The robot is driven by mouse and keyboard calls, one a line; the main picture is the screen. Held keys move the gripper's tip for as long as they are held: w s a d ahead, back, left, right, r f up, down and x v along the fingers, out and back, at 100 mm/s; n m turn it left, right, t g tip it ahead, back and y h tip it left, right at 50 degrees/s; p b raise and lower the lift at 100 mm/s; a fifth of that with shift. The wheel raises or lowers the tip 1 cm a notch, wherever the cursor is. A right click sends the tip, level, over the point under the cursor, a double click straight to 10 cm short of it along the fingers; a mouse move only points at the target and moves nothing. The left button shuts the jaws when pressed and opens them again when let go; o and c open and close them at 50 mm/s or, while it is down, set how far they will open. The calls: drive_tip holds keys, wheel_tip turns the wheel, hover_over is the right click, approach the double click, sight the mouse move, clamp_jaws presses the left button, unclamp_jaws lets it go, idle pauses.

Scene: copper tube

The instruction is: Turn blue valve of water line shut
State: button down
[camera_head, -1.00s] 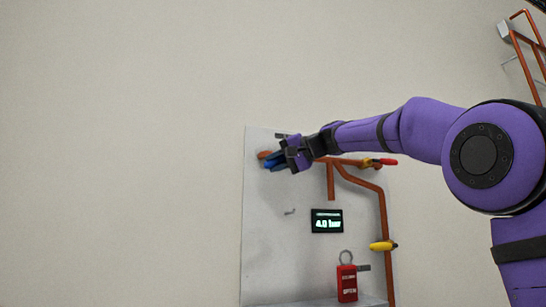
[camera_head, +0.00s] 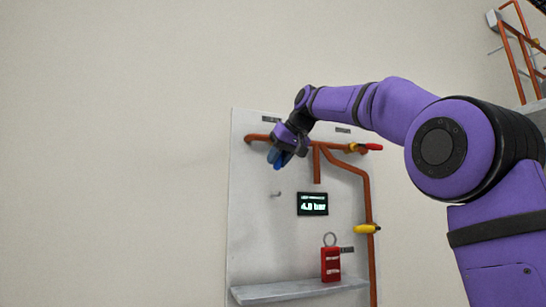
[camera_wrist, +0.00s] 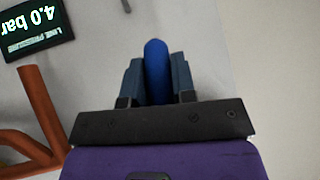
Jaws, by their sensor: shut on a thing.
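The blue valve handle (camera_wrist: 156,62) shows in the wrist view between my two dark fingers, which press on it from both sides. In the head view my gripper (camera_head: 279,158) is at the upper left of the panel, shut on the handle. The blue there points down and slightly left, at a steep angle to the horizontal copper pipe (camera_head: 262,139). The valve body is mostly hidden behind my gripper. A display (camera_head: 312,204) on the panel reads 4.0 bar; it also shows in the wrist view (camera_wrist: 33,28).
A red-handled valve (camera_head: 372,147) and a yellow-handled valve (camera_head: 366,229) sit on the copper pipes at right. A red padlock-like tag (camera_head: 331,263) stands above a grey shelf (camera_head: 300,290). A small hook (camera_head: 276,194) sticks out below my gripper.

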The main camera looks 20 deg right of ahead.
drive_tip(key=shift+d+f+n+h, duration=0.1)
drive_tip(key=shift+d+n+h, duration=0.3)
drive_tip(key=shift+d+h, duration=0.25)
drive_tip(key=c, duration=0.9)
unclamp_jaws()
drive_tip(key=shift+c, duration=0.2)
drive_tip(key=v, duration=1)
drive_tip(key=shift+s+r, duration=0.25)
drive_tip(key=shift+r, duration=0.15)
drive_tip(key=shift+a, duration=0.1)
